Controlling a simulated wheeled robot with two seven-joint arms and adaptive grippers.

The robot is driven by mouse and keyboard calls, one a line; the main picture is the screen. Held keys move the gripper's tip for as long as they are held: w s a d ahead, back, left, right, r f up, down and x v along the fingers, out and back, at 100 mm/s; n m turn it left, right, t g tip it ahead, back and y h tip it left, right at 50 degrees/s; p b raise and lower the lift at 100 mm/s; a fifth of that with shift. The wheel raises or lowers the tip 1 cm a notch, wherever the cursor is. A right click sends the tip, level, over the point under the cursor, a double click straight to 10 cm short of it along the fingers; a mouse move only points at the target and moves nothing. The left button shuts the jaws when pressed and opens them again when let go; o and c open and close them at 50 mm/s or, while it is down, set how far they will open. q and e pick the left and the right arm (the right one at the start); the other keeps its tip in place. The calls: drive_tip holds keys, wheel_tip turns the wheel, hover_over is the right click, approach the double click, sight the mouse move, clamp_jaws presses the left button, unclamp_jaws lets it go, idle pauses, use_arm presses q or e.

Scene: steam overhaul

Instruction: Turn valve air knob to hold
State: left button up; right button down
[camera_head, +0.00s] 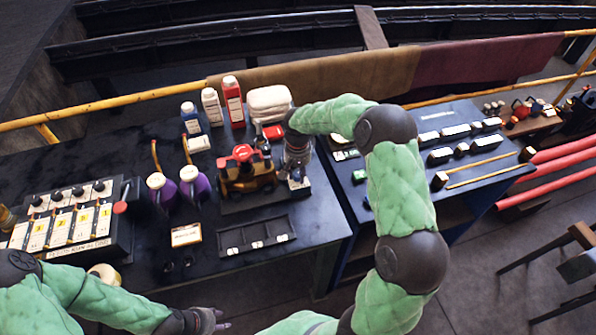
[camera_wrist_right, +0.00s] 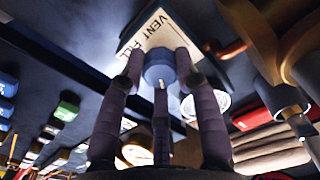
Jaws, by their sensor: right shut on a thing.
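A blue knob (camera_wrist_right: 159,68) sits in front of a white plate (camera_wrist_right: 165,33) in the right wrist view. The plate's readable lettering says VENT and FILL; fingers and knob cover part of it. My right gripper (camera_wrist_right: 162,85) has its dark fingers around the knob and is shut on it. In the head view my right gripper (camera_head: 297,165) reaches down beside the brass and red machine, at a small plate (camera_head: 300,184); the knob is mostly hidden there.
A brass machine with a red top (camera_head: 246,172) stands just left of my right gripper. White towels (camera_head: 269,103) and bottles (camera_head: 233,101) stand behind. A black tray (camera_head: 254,235) lies in front. A numbered panel (camera_head: 65,225) is at left.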

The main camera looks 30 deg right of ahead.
sight(298, 174)
drive_tip(key=n+p, duration=0.1)
drive_tip(key=n, duration=0.5)
drive_tip(key=shift+p, duration=0.35)
drive_tip(key=shift+n, duration=0.4)
drive_tip(key=c, duration=0.9)
unclamp_jaws()
wheel_tip(298, 174, up, 12)
